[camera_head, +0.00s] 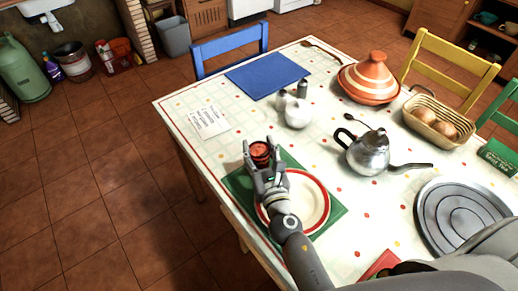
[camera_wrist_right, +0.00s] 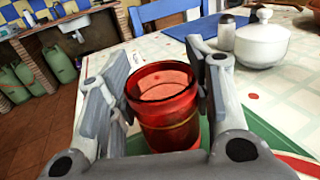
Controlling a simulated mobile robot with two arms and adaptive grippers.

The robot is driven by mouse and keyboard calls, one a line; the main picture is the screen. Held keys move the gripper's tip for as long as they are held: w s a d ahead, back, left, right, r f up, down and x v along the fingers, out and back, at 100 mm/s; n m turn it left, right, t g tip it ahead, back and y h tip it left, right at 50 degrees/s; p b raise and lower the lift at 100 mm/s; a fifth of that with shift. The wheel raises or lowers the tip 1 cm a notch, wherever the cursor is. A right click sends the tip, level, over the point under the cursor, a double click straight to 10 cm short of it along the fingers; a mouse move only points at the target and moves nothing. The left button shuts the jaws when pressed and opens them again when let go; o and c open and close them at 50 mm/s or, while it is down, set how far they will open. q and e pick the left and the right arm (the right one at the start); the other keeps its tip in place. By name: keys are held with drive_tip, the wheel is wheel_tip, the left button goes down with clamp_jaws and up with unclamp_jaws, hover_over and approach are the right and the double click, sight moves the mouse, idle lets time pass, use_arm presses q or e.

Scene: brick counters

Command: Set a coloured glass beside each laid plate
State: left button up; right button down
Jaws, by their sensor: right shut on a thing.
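My right gripper (camera_head: 264,168) is shut on a red glass (camera_head: 260,153). In the right wrist view the red glass (camera_wrist_right: 165,105) stands upright between the two fingers. It is over or on the green placemat's far left part; I cannot tell whether it touches the mat. A white plate with a red rim (camera_head: 318,206) lies on the green placemat (camera_head: 331,227), partly hidden by my right arm. The glass is just beyond the plate. A blue placemat (camera_head: 266,75) lies at the far side with no plate on it. My left gripper is not in view.
A white sugar bowl (camera_head: 297,115), shakers (camera_head: 281,101), a metal teapot (camera_head: 367,152), a tagine (camera_head: 370,79) and a bread basket (camera_head: 438,121) stand on the table. A round metal tray (camera_head: 465,217) is at the right. A paper note (camera_head: 209,120) lies near the left edge.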

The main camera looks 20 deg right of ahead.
drive_tip(key=shift+f, duration=0.3)
drive_tip(key=c, duration=0.6)
unclamp_jaws()
drive_tip(key=s, duration=1.2)
drive_tip(key=shift+a, duration=0.25)
